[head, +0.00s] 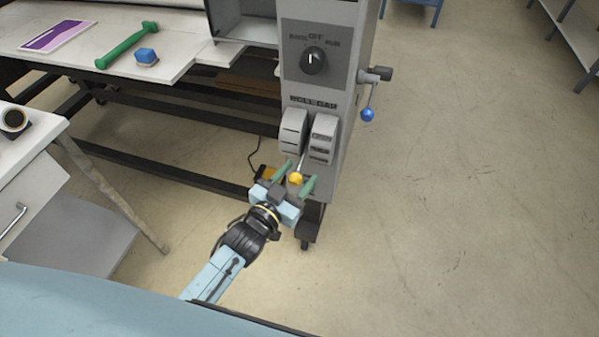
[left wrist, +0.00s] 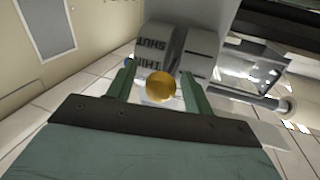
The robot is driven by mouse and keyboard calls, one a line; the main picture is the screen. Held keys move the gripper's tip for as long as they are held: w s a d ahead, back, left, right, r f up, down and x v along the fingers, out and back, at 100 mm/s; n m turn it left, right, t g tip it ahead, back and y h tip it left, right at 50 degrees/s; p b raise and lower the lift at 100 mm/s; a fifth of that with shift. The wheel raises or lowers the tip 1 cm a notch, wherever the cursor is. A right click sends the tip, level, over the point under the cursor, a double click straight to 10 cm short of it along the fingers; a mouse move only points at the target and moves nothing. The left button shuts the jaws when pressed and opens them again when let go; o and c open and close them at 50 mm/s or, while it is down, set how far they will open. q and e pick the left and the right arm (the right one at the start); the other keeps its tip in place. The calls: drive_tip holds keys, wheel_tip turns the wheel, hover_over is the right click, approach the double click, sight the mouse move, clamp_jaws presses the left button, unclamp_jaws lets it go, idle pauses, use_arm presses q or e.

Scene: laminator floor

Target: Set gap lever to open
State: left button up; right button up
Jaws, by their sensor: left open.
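The gap lever has a yellow ball knob (head: 295,178) on a thin metal rod, coming out low between two grey rounded housings (head: 323,139) on the front of the machine. My left gripper (head: 301,176) is open, with its green fingers on either side of the knob. In the left wrist view the knob (left wrist: 160,87) sits between the two fingers, with a visible space to the right finger. Lettering beside the lever slot reads "SHUT" and "THIN" in the left wrist view; other markings are hidden. My right gripper is not in view.
Above the lever are a black rotary knob (head: 314,60) and, on the machine's right side, a crank with a blue ball (head: 367,115). The floor at right is clear.

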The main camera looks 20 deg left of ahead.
use_arm(q)
drive_tip(key=shift+w+d, duration=0.2)
drive_tip(key=shift+w, duration=0.4)
clamp_jaws()
